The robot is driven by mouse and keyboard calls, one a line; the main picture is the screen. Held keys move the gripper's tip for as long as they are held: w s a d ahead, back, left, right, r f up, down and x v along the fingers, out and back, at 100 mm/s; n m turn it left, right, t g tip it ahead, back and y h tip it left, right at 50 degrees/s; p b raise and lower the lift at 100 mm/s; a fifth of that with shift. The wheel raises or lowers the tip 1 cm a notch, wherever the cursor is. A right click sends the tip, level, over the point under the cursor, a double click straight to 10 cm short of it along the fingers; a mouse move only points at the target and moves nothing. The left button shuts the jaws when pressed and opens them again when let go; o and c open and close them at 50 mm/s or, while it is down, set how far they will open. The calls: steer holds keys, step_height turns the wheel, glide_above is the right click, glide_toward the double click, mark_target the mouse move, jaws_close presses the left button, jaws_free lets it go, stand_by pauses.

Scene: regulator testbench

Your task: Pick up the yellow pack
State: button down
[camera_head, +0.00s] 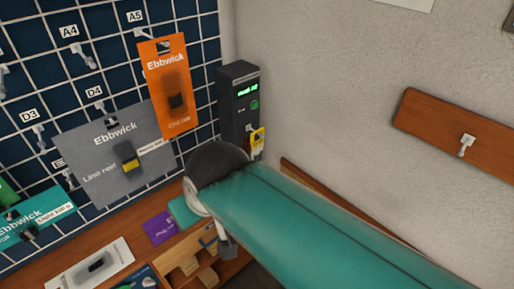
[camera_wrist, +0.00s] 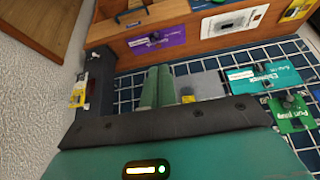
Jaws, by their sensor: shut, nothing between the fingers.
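A small yellow pack (camera_head: 258,139) hangs at the front right edge of a dark upright device. It also shows in the wrist view (camera_wrist: 78,94), at the left. A second yellow item (camera_wrist: 297,10) is cut off at the upper right of the wrist view; I cannot tell which one is the task's pack. My gripper (camera_wrist: 157,72) shows in the wrist view with its two green fingers together and nothing between them. It is apart from both yellow items, which lie to its left and upper right. In the head view my arm hides much of the gripper.
The dark device (camera_head: 238,95) stands in the wall corner beside a wire grid (camera_head: 90,80) with hooks. An orange pack (camera_head: 168,88) and a grey pack (camera_head: 105,160) hang there. A wooden shelf below holds a purple card (camera_head: 160,228) and a white pack (camera_head: 92,266). A wooden hook board (camera_head: 430,125) is right.

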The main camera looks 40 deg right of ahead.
steer(key=c, duration=1.6)
jaws_free()
steer(key=shift+f, duration=0.25)
steer(key=o, duration=1.2)
steer(key=f+m+g+y, duration=0.1)
steer(key=f+m, duration=0.1)
steer(key=f+m+g+y, duration=0.1)
steer(key=f+m+y, duration=0.1)
steer(key=m, duration=0.1)
steer(key=w+d+f+m+g+y, duration=0.1)
steer(key=f+m, duration=0.1)
steer(key=shift+m+y, duration=0.3)
steer(key=shift+c, duration=0.2)
steer(key=m+t+h, duration=0.4)
steer(key=m+t, duration=1.1)
steer(key=m, duration=1.3)
glide_toward(260, 148)
steer(key=w, duration=1.1)
steer(key=shift+w+a+f, duration=0.1)
steer(key=shift+w, duration=0.05)
